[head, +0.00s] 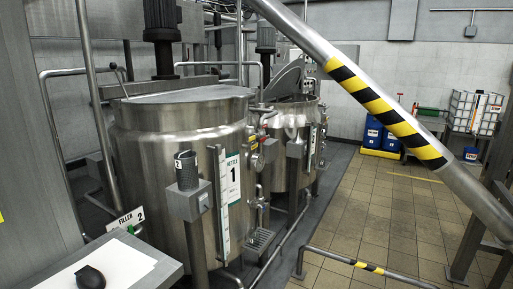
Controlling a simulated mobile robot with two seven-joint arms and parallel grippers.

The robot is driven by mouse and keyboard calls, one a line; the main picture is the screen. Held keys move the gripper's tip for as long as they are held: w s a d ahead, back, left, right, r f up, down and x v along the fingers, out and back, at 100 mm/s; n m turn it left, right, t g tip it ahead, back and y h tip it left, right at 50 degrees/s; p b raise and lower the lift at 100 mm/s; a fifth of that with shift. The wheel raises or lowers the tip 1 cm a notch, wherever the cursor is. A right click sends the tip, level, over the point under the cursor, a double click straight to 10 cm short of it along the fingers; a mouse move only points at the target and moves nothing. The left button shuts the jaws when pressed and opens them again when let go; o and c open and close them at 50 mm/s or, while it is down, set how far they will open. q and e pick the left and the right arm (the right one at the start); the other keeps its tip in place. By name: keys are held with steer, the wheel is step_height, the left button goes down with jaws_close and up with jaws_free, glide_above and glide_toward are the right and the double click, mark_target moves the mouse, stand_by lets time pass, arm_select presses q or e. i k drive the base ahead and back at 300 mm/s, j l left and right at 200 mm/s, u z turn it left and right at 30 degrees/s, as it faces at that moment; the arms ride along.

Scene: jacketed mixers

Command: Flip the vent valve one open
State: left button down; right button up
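A steel jacketed kettle (165,165) with a plate reading "KETTLE 1" (230,178) stands left of centre in the head view. Small valves and fittings with red parts (257,160) sit on its right side. A thin lever (118,75) shows at the upper left near the lid. I cannot tell which of these is vent valve one, or whether it is open or shut. Neither of my grippers is in view.
A second kettle (298,150) stands behind, to the right. A control post (190,200) stands before the first kettle. A striped diagonal pipe (385,110) and low rail (365,266) cross the right side. Tiled floor (400,215) is largely clear. A desk (110,270) fills the lower left.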

mark_target(254, 137)
steer(key=i+l+z, duration=0.25)
steer(key=i, duration=0.15)
steer(key=i+l+z, duration=0.1)
steer(key=i+z, duration=0.15)
steer(key=i, duration=0.15)
steer(key=i+l, duration=0.15)
steer(key=i, duration=0.35)
steer(key=i+l+u, duration=0.15)
steer(key=i, duration=0.3)
steer(key=i+l, duration=0.2)
steer(key=i, duration=0.25)
steer(key=i+l+u, duration=0.15)
steer(key=i+u, duration=0.15)
steer(key=u, duration=0.15)
steer(key=i+l+u, duration=0.55)
steer(key=u, duration=0.3)
